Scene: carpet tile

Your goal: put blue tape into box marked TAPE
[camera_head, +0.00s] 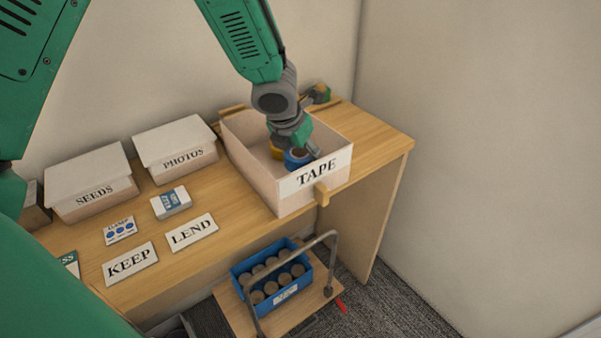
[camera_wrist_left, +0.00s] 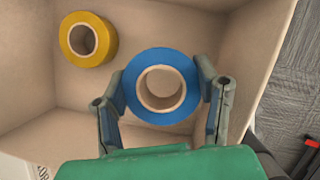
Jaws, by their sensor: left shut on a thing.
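The blue tape (camera_head: 298,158) is a roll with a bare brown core. My left gripper (camera_head: 308,150) is shut on it inside the open box marked TAPE (camera_head: 265,181). In the left wrist view the blue tape (camera_wrist_left: 183,68) sits between the two fingers of the left gripper (camera_wrist_left: 162,95), which touch its sides. A yellow tape roll (camera_wrist_left: 88,40) lies in the same box, to the left in that view. It shows partly behind my gripper in the head view (camera_head: 276,152). I cannot tell whether the blue tape touches the box floor. My right gripper is not in view.
Lidded boxes marked SEEDS (camera_head: 90,187) and PHOTOS (camera_head: 177,152) stand left on the wooden desk (camera_head: 210,253). KEEP (camera_head: 130,264) and LEND (camera_head: 191,232) cards lie in front. A trolley with a blue crate (camera_head: 241,283) of several cylinders stands below. A wall is close at right.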

